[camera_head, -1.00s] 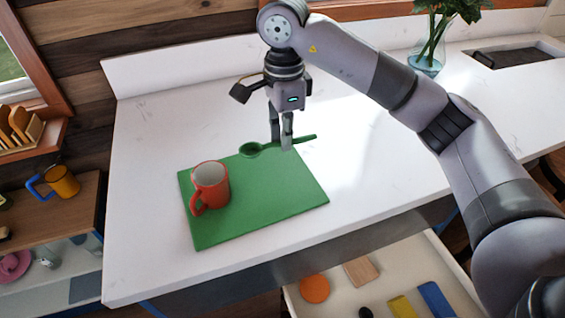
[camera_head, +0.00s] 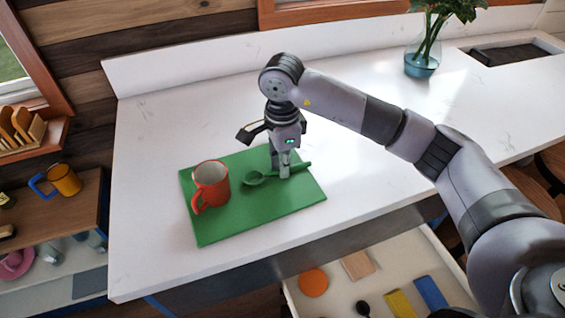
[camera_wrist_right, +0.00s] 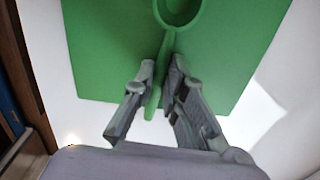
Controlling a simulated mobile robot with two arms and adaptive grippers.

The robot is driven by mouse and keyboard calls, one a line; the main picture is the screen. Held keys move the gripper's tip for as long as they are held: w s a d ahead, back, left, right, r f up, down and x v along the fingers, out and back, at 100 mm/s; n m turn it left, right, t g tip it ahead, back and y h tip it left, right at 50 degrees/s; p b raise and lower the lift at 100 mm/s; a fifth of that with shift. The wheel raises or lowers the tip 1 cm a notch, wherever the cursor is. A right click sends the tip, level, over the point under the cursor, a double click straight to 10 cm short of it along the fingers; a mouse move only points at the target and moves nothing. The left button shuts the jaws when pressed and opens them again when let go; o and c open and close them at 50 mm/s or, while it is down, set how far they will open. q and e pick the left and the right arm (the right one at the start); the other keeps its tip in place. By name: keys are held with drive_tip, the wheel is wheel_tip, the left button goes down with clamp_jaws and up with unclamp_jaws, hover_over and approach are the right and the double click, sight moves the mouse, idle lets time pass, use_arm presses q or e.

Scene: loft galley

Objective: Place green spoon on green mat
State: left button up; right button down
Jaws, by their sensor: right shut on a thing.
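The green spoon (camera_head: 255,179) is over the green mat (camera_head: 231,226) in the head view, its bowl toward the left and its handle toward the right. My right gripper (camera_head: 281,175) is shut on the spoon's handle, pointing down. In the right wrist view the spoon (camera_wrist_right: 181,12) runs between the fingers of my right gripper (camera_wrist_right: 162,82), with the mat (camera_wrist_right: 100,50) behind it. The spoon is at or just above the mat; I cannot tell if it touches. My left gripper is not in view.
A red mug (camera_head: 211,184) stands on the left part of the mat, close to the spoon's bowl. The white counter (camera_head: 145,180) is clear around the mat. An open drawer (camera_head: 385,276) with several items is below the front edge. A vase (camera_head: 422,60) stands at the back right.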

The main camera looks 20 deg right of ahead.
drive_tip(key=c, duration=1.6)
unclamp_jaws()
drive_tip(key=shift+f, duration=0.1)
drive_tip(key=shift+c, duration=0.2)
drive_tip(key=shift+r, duration=0.3)
wheel_tip(320, 180, up, 7)
drive_tip(key=b, duration=0.2)
drive_tip(key=shift+f+b, duration=0.2)
drive_tip(key=shift+b, duration=0.1)
drive_tip(key=shift+r, duration=2.55)
